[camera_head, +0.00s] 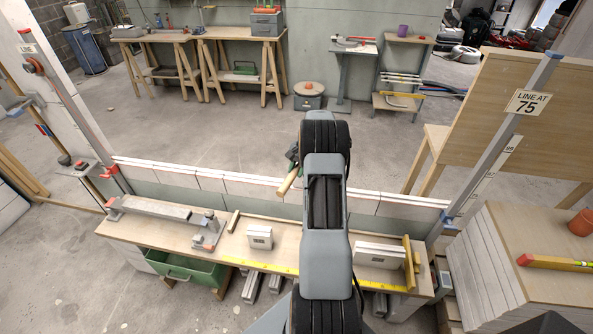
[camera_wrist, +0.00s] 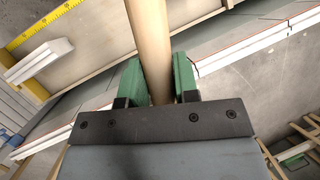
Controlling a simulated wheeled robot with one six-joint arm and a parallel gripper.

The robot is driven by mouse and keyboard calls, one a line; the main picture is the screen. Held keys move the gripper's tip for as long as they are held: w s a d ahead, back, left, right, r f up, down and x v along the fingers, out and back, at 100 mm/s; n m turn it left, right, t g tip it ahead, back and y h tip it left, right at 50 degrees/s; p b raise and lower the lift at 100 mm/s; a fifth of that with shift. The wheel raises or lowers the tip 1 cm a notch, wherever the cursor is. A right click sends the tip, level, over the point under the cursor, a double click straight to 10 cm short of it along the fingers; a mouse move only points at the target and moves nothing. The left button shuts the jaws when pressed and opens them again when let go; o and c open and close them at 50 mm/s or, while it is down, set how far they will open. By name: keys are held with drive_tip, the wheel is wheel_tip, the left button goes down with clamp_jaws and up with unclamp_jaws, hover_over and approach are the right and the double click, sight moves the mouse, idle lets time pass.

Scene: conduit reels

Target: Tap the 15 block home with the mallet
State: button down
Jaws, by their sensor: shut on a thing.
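My gripper (camera_wrist: 157,80) is shut on a pale wooden handle (camera_wrist: 150,35), which passes between its green fingers in the wrist view. This appears to be the mallet; its head is not clearly visible. In the head view the handle (camera_head: 288,182) shows beside my arm, over the low wall. The wall has a row of pale blocks (camera_head: 240,187) under a red line (camera_head: 170,165). My arm hides the middle of this row. I cannot read which block is the 15 block. It also shows in the wrist view as a wall top (camera_wrist: 245,58), apart from the gripper.
The bench (camera_head: 160,233) in front holds a small pale block (camera_head: 260,236), a larger pale block (camera_head: 380,250) and a yellow tape (camera_head: 240,264). Upright posts stand at both wall ends; the right carries a "LINE AT 75" sign (camera_head: 527,102).

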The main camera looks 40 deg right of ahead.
drive_tip(key=shift+f, duration=0.15)
idle(1.3)
idle(0.6)
drive_tip(key=shift+f+b, duration=1.4)
drive_tip(key=shift+f, duration=0.85)
drive_tip(key=shift+r, duration=0.2)
drive_tip(key=shift+r+p, duration=1.25)
drive_tip(key=shift+r, duration=0.65)
drive_tip(key=shift+f, duration=0.25)
drive_tip(key=shift+w, duration=0.1)
